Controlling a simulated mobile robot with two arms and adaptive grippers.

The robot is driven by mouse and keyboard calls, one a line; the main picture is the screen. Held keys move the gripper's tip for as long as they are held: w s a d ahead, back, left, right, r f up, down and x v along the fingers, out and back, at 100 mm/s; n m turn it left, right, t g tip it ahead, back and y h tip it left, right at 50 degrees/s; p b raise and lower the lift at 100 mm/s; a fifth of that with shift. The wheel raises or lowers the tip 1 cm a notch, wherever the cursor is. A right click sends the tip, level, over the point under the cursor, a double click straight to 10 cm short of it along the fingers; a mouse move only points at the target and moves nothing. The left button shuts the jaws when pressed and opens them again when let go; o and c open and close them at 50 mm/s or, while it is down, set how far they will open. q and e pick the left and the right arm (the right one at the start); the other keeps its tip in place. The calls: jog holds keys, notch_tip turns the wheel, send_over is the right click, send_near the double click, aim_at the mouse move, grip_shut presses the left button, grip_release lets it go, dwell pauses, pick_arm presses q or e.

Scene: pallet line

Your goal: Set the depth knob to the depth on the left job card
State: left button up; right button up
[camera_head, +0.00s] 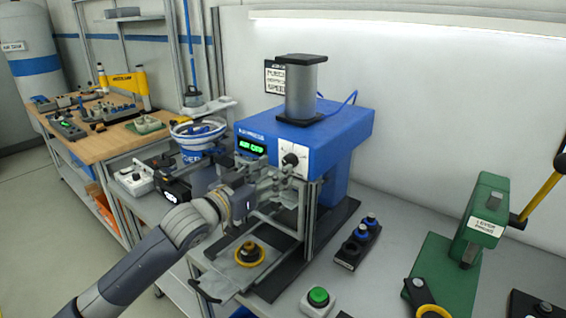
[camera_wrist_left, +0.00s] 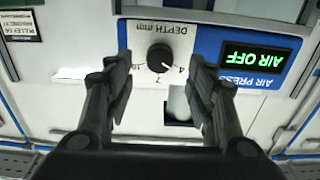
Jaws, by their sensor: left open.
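The depth knob is a small black dial on a white panel of the blue air press (camera_head: 345,125). In the left wrist view the knob (camera_wrist_left: 158,57) appears upside down, with a white pointer turned toward the 4; 7 and 10 are also marked. The knob (camera_head: 291,158) is small in the head view. My left gripper (camera_head: 275,187) is open in front of the press, below the knob in the head view. In the wrist view its fingers (camera_wrist_left: 160,68) stand either side of the knob, apart from it. A wall card (camera_head: 274,76) is partly hidden; its depth is unreadable.
The green display (camera_wrist_left: 252,60) reads AIR OFF. A slide plate (camera_head: 222,278) carries a yellow-ringed part (camera_head: 250,253). A green button (camera_head: 318,297), a tray of blue-topped parts (camera_head: 358,243) and a green lever press (camera_head: 482,215) stand to the right. A blue bowl (camera_head: 198,133) is left.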

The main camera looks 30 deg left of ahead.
aim_at(287, 163)
pick_arm(q)
jog(key=shift+w+d+p, duration=0.2)
jog(key=shift+w+p, duration=0.25)
jog(key=shift+w, duration=1.75)
jog(key=shift+c, duration=0.5)
jog(key=c, duration=1)
